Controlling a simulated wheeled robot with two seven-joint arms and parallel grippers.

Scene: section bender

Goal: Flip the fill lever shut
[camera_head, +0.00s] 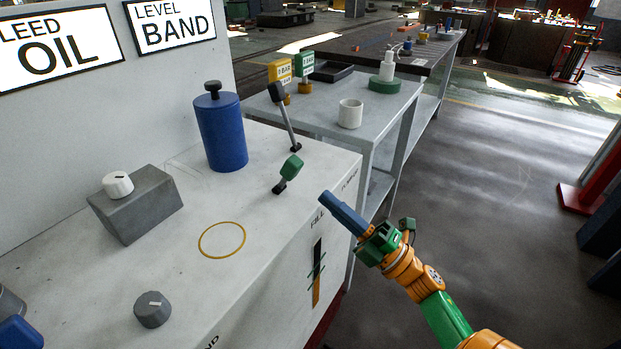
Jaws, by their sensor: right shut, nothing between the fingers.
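A short lever with a green knob (291,167) stands on the white machine top (255,190), tilted up and to the right. The word FILL is printed on the machine's edge near it. A longer lever with a black handle (284,115) stands behind it, leaning left. I cannot tell for certain from the label which lever it names. My right gripper (328,198) comes in from the lower right, blue fingers shut and empty. Its tips are in front of and to the right of the green lever, apart from it in the picture. My left gripper is not seen.
A blue cylinder (221,133), a grey block with a white knob (137,205) and a grey knob (152,309) stand on the machine. A slotted gauge (317,272) is on its front. A side table (335,135) holds a white cup (350,114). Open floor lies right.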

